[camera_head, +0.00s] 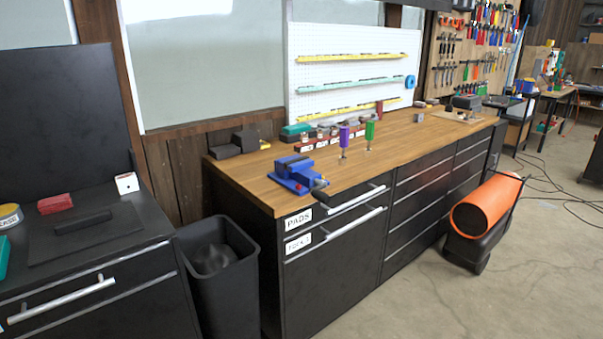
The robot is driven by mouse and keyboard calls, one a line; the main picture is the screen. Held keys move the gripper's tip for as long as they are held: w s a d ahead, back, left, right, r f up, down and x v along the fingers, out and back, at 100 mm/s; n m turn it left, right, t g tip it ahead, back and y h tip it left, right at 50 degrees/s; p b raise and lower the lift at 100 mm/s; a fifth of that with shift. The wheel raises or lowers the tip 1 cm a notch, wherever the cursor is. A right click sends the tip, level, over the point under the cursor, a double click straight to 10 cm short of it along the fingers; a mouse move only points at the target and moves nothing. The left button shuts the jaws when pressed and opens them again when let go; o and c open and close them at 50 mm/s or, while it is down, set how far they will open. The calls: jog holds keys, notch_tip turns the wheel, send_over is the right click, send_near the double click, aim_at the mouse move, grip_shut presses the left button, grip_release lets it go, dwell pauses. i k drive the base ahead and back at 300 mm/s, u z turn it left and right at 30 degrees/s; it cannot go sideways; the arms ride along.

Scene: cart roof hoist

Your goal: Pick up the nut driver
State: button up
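Two upright tools with thick handles stand on the wooden bench top, one with a purple handle (344,135) and one with a green handle (369,131). Each has a short metal shaft below its handle. Either could be the nut driver; the picture is too small to tell which. They stand apart, the purple one to the left, and nothing touches their handles. My gripper is not in view.
A blue vise (296,174) sits at the bench's front left corner. Labelled bins (318,137) stand behind the tools. The wooden bench top (425,137) is largely clear to the right.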

aim_at(344, 131)
jog(key=k, duration=0.65)
jog(key=u, duration=0.35)
jog(key=i, duration=1.35)
jog(key=u, duration=0.8)
